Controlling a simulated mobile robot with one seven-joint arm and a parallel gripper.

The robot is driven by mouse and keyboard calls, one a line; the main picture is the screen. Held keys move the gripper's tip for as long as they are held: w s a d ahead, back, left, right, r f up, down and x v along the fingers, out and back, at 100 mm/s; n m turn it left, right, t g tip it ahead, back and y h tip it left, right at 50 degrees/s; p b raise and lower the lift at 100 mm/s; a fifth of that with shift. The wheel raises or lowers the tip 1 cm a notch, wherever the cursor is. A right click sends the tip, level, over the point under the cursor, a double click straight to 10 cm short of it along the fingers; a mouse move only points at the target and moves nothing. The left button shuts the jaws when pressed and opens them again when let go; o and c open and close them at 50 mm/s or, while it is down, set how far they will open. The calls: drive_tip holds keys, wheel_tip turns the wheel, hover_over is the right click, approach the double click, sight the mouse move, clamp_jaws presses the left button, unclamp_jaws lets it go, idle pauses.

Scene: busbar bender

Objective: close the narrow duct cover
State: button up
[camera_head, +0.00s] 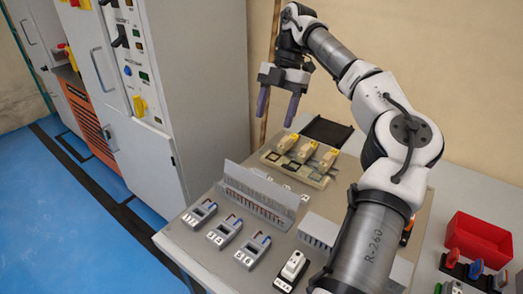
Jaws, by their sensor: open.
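A long grey slotted duct (252,204) lies across the panel plate. Its pale cover (262,184) stands raised along the back edge, so the duct is open and reddish wires show inside. A second grey slotted duct (318,230) sits to the right, partly hidden behind my arm. I cannot tell whether it has a raised cover, or which of the two is the narrow one. My gripper (276,116) is open and empty, fingers pointing down, well above the back of the plate and apart from both ducts.
Yellow-topped devices (305,153) stand behind the long duct. Grey modules (226,231) and a white switch block (293,267) stand in front. A red bin (478,240) is at the right. A tall grey cabinet (190,90) borders the left.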

sight(261, 171)
drive_tip(key=x, duration=1.3)
drive_tip(key=shift+s+d+f, duration=0.1)
drive_tip(key=shift+f, duration=0.3)
drive_tip(key=c, duration=1)
